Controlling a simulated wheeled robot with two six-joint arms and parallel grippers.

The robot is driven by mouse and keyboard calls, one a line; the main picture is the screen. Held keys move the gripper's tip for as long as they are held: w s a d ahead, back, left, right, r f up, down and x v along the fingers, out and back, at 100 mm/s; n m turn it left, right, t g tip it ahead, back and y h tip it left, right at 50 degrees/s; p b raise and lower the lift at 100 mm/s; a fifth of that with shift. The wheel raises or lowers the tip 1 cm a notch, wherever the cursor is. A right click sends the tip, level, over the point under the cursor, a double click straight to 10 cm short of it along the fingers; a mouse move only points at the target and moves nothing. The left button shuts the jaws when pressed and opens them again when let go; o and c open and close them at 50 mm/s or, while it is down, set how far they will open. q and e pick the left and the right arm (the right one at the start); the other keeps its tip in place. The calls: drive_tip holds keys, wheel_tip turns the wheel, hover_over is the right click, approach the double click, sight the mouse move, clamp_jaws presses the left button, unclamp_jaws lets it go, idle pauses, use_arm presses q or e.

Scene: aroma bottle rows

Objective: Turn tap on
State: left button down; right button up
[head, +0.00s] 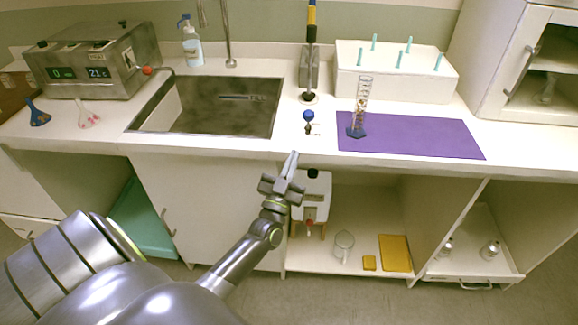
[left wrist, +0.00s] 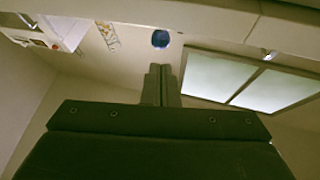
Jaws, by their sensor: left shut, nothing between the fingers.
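The tap (head: 228,35) is a thin grey curved spout behind the sink (head: 205,128); its top runs out of the head view. A small dark-blue knob (head: 308,116) stands upright on the counter right of the sink, with small markings beside it. A round blue shape, perhaps this knob, shows beyond the fingertips in the left wrist view (left wrist: 160,39). My left gripper (head: 292,155) is shut and empty, its fingers pointing up at the counter's front edge, apart from the knob and just below-left of it in the picture. My right gripper is out of view.
A blue-topped soap bottle (head: 191,42) and a metal bath with digital displays (head: 90,62) stand left. A purple mat (head: 420,138) holds a clear cylinder (head: 361,100). The counter's front edge (head: 240,147) is beside my gripper.

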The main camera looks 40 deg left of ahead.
sight(307, 121)
use_arm(q)
drive_tip(key=p+x, duration=0.1)
drive_tip(key=x, duration=0.7)
drive_tip(key=shift+w+a+r, duration=0.1)
drive_tip(key=shift+w+r, duration=0.1)
drive_tip(key=shift+w, duration=0.15)
